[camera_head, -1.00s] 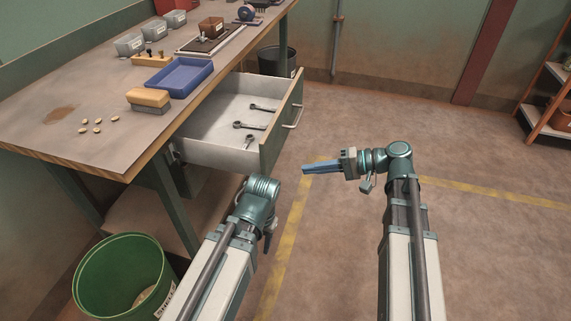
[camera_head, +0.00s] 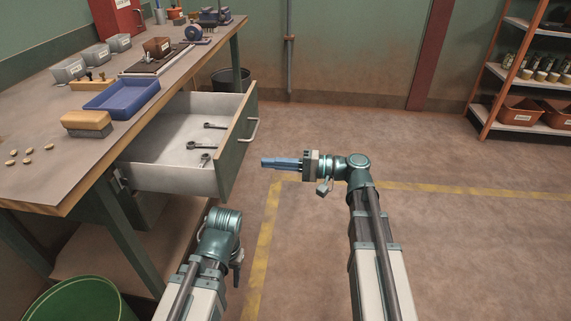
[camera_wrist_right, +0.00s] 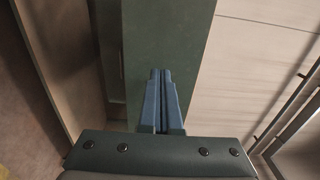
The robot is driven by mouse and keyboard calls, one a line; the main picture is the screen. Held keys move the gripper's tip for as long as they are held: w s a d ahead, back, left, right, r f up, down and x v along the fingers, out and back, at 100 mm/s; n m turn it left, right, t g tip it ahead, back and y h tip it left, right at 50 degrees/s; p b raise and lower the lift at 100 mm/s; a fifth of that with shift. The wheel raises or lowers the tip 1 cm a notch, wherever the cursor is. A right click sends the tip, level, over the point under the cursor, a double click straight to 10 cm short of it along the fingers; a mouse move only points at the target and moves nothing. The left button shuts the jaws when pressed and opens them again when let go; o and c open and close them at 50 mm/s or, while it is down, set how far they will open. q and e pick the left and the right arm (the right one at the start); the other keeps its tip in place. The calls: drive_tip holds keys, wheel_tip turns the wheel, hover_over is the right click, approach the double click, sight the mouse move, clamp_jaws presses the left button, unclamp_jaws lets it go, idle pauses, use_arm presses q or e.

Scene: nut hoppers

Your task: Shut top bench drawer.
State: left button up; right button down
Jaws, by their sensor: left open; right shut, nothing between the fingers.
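The top bench drawer (camera_head: 160,178) stands pulled well out of the bench, with its green front and pale handle (camera_head: 254,130) facing right. Several wrenches (camera_head: 204,146) lie inside it. My right gripper (camera_head: 263,162) is shut and empty, pointing left at the drawer front, just below and right of the handle in the head view; a small gap seems to show. In the right wrist view its closed fingers (camera_wrist_right: 160,75) point at a dark green panel (camera_wrist_right: 165,35), likely the drawer front. My left gripper (camera_head: 238,270) is open, low in front of the drawer, its fingers mostly hidden.
The bench top (camera_head: 45,125) holds a blue tray (camera_head: 122,97), a brush-like block (camera_head: 87,122), grey bins and several nuts. A green bin (camera_head: 80,300) stands lower left. A shelf rack (camera_head: 515,80) stands at the far right. The floor on the right is clear.

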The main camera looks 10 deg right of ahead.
sight(233, 160)
drive_tip(key=x, duration=0.7)
drive_tip(key=shift+a+f, duration=0.1)
drive_tip(key=shift+a, duration=0.1)
drive_tip(key=shift+w, duration=0.1)
drive_tip(key=x, duration=2.7)
drive_tip(key=shift+f, duration=0.1)
drive_tip(key=shift+a, duration=0.15)
drive_tip(key=shift+w+a, duration=0.1)
